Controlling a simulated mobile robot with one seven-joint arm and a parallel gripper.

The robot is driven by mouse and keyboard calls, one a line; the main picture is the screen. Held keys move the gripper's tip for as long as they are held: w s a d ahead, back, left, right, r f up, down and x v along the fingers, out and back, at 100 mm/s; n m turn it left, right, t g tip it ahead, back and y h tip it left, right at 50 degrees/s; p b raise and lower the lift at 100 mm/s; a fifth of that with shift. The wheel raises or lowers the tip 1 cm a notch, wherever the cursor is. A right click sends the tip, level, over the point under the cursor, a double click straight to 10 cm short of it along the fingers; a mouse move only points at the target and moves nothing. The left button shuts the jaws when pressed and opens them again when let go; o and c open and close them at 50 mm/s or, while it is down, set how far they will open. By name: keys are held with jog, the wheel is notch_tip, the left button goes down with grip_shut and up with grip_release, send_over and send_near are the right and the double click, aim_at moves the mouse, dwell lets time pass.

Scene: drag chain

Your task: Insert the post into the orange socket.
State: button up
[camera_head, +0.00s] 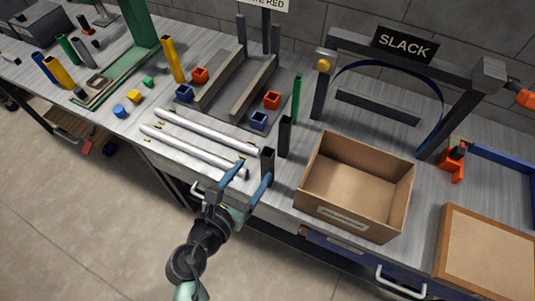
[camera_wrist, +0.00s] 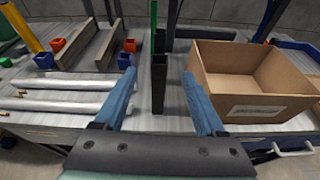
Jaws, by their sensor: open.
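A dark square post (camera_head: 267,161) stands upright near the front edge of the bench, and a second dark post (camera_head: 285,137) stands just behind it. In the wrist view the nearer post (camera_wrist: 159,88) shows between my two blue fingers, closer to neither, with gaps on both sides. My gripper (camera_head: 254,170) is open and empty at the bench's front edge. One orange socket (camera_head: 272,100) sits beside a blue socket (camera_head: 258,120); another orange socket (camera_head: 200,75) sits farther left. I cannot tell which post or orange socket is meant.
An open cardboard box (camera_head: 340,217) stands right of the posts. White rods (camera_head: 200,152) lie to the left. A thin green post (camera_head: 296,98) stands behind. An orange fixture (camera_head: 452,162) and a frame with a SLACK sign (camera_head: 404,44) are at the right.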

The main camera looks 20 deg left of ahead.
aim_at(270, 150)
jog(key=shift+n, duration=0.3)
jog(key=x, duration=1.2)
jog(key=shift+w+f, duration=0.15)
jog(key=shift+f, duration=0.35)
grip_shut()
dwell(0.6)
